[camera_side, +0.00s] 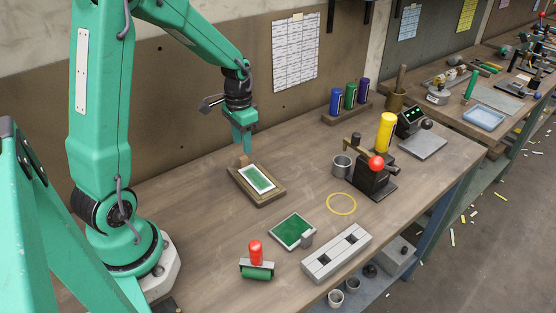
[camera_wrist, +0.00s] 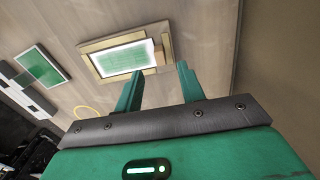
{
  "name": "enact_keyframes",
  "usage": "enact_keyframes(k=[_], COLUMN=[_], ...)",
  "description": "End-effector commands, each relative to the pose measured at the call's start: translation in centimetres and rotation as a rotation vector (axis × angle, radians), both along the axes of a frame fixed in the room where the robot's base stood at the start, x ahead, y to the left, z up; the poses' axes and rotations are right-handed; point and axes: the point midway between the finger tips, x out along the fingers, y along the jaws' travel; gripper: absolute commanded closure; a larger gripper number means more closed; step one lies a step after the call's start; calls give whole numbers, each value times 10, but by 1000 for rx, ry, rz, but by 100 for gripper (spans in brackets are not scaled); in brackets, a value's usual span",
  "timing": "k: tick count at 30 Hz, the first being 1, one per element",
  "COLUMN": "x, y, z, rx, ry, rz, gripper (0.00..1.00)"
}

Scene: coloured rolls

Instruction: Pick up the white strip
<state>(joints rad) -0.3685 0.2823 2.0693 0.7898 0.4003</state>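A white strip with a green panel inside its white border (camera_side: 256,179) lies in a shallow wooden frame (camera_side: 265,201) on the bench. In the wrist view the white strip (camera_wrist: 102,66) lies beyond my fingers and to the left, inside the wooden frame (camera_wrist: 88,48). My gripper (camera_side: 243,151) points down over the far end of the frame. In the wrist view my gripper (camera_wrist: 160,68) is open, its two green fingers apart. A small brown block (camera_side: 243,161) shows just under the fingertips at the frame's end. Whether the fingers touch it, I cannot tell.
A green plate (camera_side: 292,231), a yellow ring (camera_side: 341,204), a red-handled roller (camera_side: 256,255) and a grey slotted block (camera_side: 337,254) lie nearer the front. Coloured rolls (camera_side: 350,96) stand in a rack at the back. A black press (camera_side: 372,178) stands to the right.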

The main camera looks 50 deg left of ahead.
Motion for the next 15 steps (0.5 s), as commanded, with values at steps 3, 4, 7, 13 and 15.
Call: enact_keyframes(k=[3,4,7,13,15], x=[-1,-1,-1,-1,0], y=[0,0,0,0,0], z=[-10,-13,-25,-44,-48], rx=[-1,-1,-2,-1,0], ry=[2,3,4,3,1], rz=[0,0,0,0,0], gripper=[61,61,61,61,61])
